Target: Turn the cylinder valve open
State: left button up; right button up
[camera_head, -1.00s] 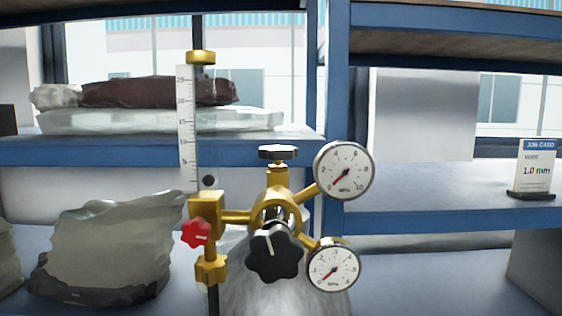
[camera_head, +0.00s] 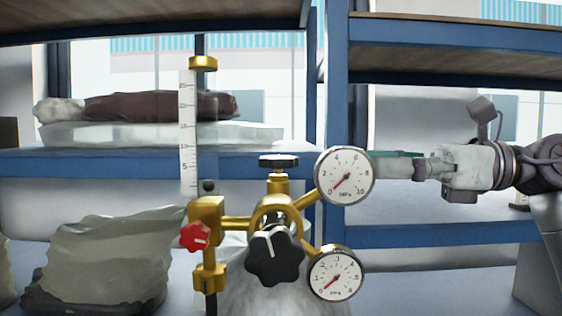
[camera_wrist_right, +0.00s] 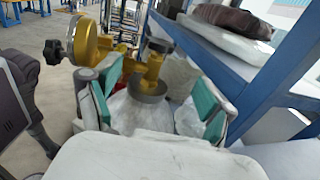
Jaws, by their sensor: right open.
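The gas cylinder (camera_head: 275,290) stands in front of me, grey-white and mostly hidden behind its brass regulator. A small black handwheel (camera_head: 279,161) tops the brass valve stem; in the right wrist view the handwheel (camera_wrist_right: 160,45) is at the stem's upper end. A large black lobed knob (camera_head: 273,257) faces me. My right gripper (camera_head: 385,165) reaches in from the right, its tips partly hidden behind the upper gauge. In the right wrist view my gripper (camera_wrist_right: 150,95) is open, its teal pads either side of the stem's line and apart from it. My left gripper is not in view.
Two round gauges, upper (camera_head: 345,176) and lower (camera_head: 335,274), stick out right of the valve. A flow tube (camera_head: 188,130) with a red knob (camera_head: 195,237) stands left. Blue shelves (camera_head: 440,233) with bags (camera_head: 110,255) lie behind.

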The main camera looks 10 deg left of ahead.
aim_at(281, 157)
jog(key=a+p, duration=0.4)
jog(key=a, duration=0.9)
jog(key=shift+a, duration=0.35)
jog(key=c, duration=1.2)
